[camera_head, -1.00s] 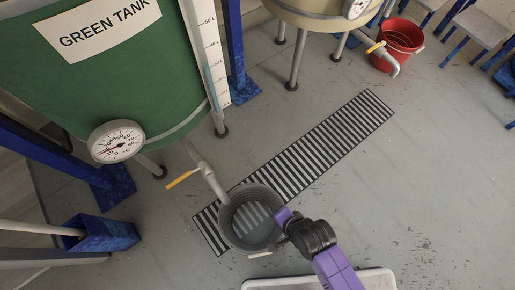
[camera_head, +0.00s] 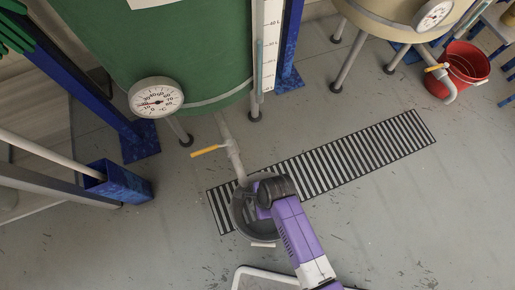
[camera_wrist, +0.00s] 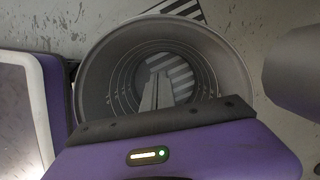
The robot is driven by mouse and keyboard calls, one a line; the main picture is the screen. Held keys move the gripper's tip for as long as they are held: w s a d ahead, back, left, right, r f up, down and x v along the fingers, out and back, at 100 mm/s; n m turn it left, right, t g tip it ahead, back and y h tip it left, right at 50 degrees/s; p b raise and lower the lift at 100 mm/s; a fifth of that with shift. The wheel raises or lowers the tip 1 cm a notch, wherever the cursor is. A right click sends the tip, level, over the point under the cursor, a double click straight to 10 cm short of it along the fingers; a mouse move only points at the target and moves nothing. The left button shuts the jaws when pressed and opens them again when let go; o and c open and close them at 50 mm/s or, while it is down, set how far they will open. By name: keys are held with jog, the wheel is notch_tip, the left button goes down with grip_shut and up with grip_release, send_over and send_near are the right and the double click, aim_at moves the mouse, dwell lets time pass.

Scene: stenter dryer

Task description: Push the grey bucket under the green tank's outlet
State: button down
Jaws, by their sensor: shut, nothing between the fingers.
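The grey bucket (camera_head: 240,218) stands on the floor at the left end of the striped grate. The green tank (camera_head: 205,50) stands behind it. Its grey outlet pipe (camera_head: 235,160), with a yellow lever, slopes down to the bucket's far rim; the pipe end appears at or just over that rim. My gripper reaches over the bucket from the right, and my arm hides part of the rim in the head view. In the wrist view, the shut, empty fingers (camera_wrist: 157,88) show against the inside of the bucket (camera_wrist: 228,72). Contact with its wall cannot be told.
The striped grate (camera_head: 350,155) runs to the upper right. A red bucket (camera_head: 462,68) stands under the beige tank (camera_head: 400,18) at the upper right. A blue post foot (camera_head: 120,185) stands at the left. Floor on the right is clear.

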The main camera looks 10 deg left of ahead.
aim_at(232, 209)
jog(key=a, duration=0.1)
jog(key=s+a+f+b, duration=0.1)
jog(key=a+f+b, duration=0.1)
jog(key=a, duration=0.1)
jog(key=shift+s+a, duration=0.1)
jog(key=shift+s, duration=0.2)
jog(key=shift+a, duration=0.2)
jog(key=a+p, duration=0.1)
jog(key=s+a+p, duration=0.1)
jog(key=a, duration=0.1)
jog(key=shift+s+a+r, duration=0.1)
jog(key=shift+s+r, duration=0.05)
jog(key=shift+s+a+f, duration=0.15)
jog(key=shift+a+f, duration=0.05)
jog(key=shift+a, duration=0.15)
